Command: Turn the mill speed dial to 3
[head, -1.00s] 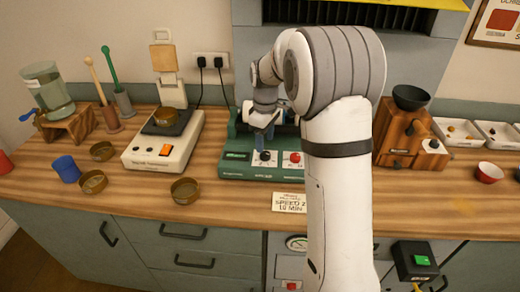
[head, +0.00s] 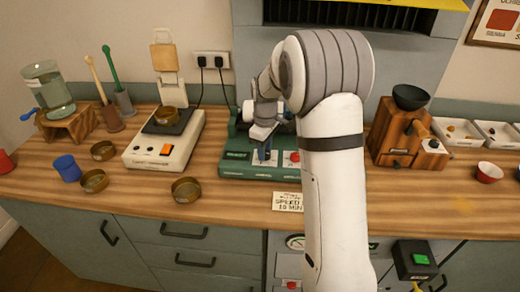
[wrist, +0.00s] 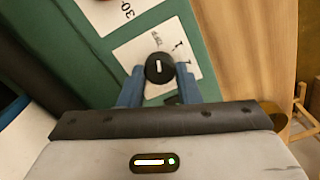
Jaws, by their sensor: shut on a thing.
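The mill (head: 235,160) is a green machine at the middle of the table. Its speed dial (wrist: 159,67) is a black round knob with a white pointer line, set on a white scale plate (wrist: 128,53). In the wrist view my gripper (wrist: 159,76) has its blue fingers on either side of the dial, shut on it. In the head view my gripper (head: 264,153) is at the mill's front panel and hides the dial. Some scale marks show beside the dial, but I cannot read its setting surely.
A red button (head: 294,156) is just right of the dial on the mill. A note card (head: 287,202) reading "SPEED" and "15 MIN" lies in front. A white scale (head: 150,155) stands left, and a wooden grinder (head: 395,140) stands right.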

